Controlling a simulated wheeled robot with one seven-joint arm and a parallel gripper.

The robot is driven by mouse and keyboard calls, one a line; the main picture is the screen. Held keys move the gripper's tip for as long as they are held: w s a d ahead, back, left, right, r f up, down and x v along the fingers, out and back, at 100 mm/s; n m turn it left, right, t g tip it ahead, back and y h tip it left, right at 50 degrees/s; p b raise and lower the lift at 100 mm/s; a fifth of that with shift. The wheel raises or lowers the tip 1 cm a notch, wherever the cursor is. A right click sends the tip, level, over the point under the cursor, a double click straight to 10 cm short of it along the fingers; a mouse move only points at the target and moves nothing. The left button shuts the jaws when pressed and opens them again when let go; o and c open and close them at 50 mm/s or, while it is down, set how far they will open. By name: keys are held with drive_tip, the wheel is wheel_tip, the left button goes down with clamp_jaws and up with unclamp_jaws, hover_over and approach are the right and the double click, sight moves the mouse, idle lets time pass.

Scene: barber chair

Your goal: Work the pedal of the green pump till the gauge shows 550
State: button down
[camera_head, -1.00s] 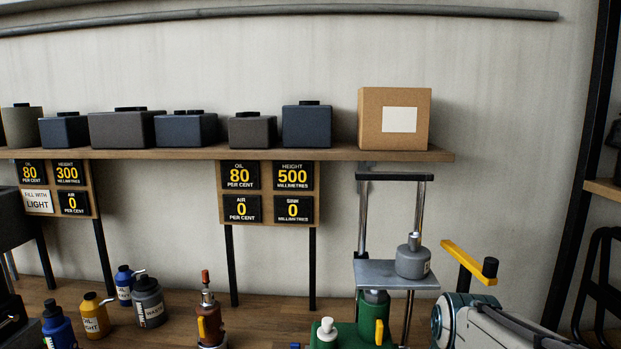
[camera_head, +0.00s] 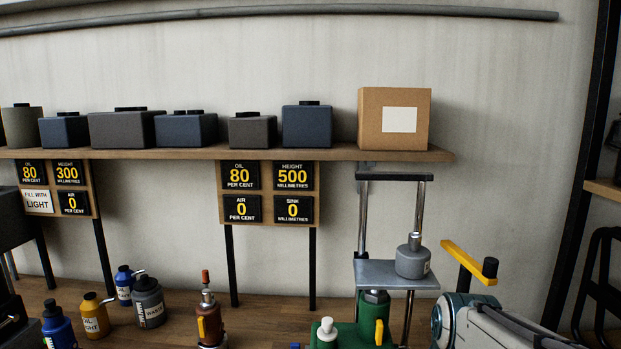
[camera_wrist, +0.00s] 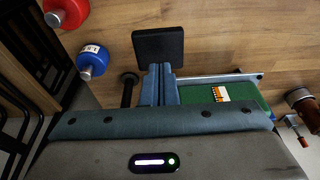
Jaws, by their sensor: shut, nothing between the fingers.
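The green pump (camera_head: 345,335) stands at the bottom of the head view, its lower part cut off. Its column carries a grey plate (camera_head: 380,273) with a grey weight (camera_head: 412,260) on top. The gauge board behind reads HEIGHT 500 (camera_head: 293,175), OIL 80, AIR 0 and SINK 0. In the wrist view, my gripper (camera_wrist: 160,72) is shut and empty. Its fingertips are close to a black square pad (camera_wrist: 158,46), which looks like the pedal; I cannot tell if they touch. The pump's green base (camera_wrist: 240,97) lies to the right. The fingertips are hidden in the head view.
A yellow bar with a black end (camera_head: 469,262) rises by my arm. A brown jack (camera_head: 209,320) and several bottles, one blue (camera_head: 57,327), stand left. Red (camera_wrist: 66,10) and blue (camera_wrist: 92,60) containers are left in the wrist view. A shelf holds a cardboard box (camera_head: 380,122).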

drive_tip(key=shift+f, duration=0.15)
drive_tip(key=shift+s+f+b, duration=0.1)
drive_tip(key=shift+f+b, duration=0.95)
drive_tip(key=shift+f, duration=0.1)
drive_tip(key=shift+f, duration=0.25)
drive_tip(key=s+b+x, duration=0.1)
drive_tip(key=b+x, duration=0.3)
drive_tip(key=x, duration=0.1)
drive_tip(key=p+v, duration=0.2)
drive_tip(key=v, duration=0.1)
drive_tip(key=w+p+v, duration=0.1)
drive_tip(key=p+v, duration=0.1)
drive_tip(key=v, duration=0.1)
drive_tip(key=shift+w+r+p, duration=0.15)
drive_tip(key=shift+r+p, duration=0.1)
drive_tip(key=shift+p, duration=0.05)
drive_tip(key=shift+f, duration=0.2)
